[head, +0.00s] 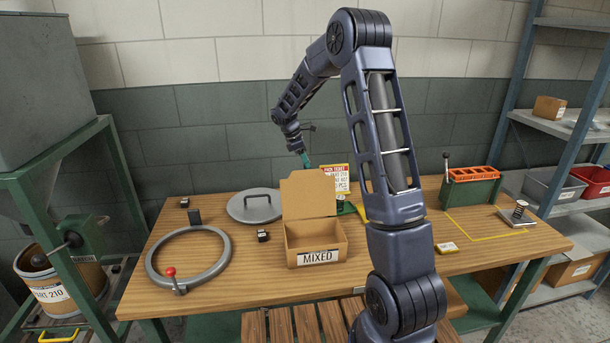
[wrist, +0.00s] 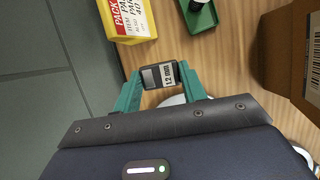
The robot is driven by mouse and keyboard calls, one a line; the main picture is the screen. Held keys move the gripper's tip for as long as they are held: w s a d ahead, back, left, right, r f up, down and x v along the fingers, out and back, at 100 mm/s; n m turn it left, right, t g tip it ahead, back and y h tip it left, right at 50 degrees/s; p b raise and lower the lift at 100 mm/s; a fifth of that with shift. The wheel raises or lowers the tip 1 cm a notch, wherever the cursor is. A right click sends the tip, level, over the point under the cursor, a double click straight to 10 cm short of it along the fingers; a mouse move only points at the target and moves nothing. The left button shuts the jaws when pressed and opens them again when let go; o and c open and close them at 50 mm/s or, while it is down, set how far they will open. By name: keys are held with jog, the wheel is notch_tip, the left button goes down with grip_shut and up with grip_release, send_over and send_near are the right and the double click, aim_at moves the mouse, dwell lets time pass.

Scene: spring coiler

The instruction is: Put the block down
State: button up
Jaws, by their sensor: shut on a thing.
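My gripper (wrist: 161,77) has teal fingers shut on a small dark block (wrist: 158,76) with a white label reading "1.2 mm", in the wrist view. Wooden tabletop shows below and around the block; I cannot tell how high above it the block is. In the head view my gripper (head: 305,160) is behind the raised flap of the cardboard box (head: 318,240) marked MIXED, and the block is hidden there. Two similar small dark blocks (head: 184,203) (head: 263,236) lie on the table left of the box.
A yellow pack ticket (wrist: 128,18) and a green tray (wrist: 201,18) are close to the held block. A grey lid (head: 252,206) and a ring clamp (head: 188,285) are left on the table (head: 255,285). A yellow-outlined area (head: 490,224) is at right.

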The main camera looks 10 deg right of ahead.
notch_tip(320, 180, up, 3)
jog(key=shift+r, duration=0.15)
jog(key=shift+d+r, duration=0.15)
jog(key=shift+d, duration=0.2)
jog(key=s+d, duration=0.2)
jog(key=d, duration=2.3)
notch_tip(320, 180, down, 20)
jog(key=shift+d+r, duration=0.1)
jog(key=shift+r, duration=0.1)
jog(key=shift+f, duration=0.1)
jog(key=o, duration=1.1)
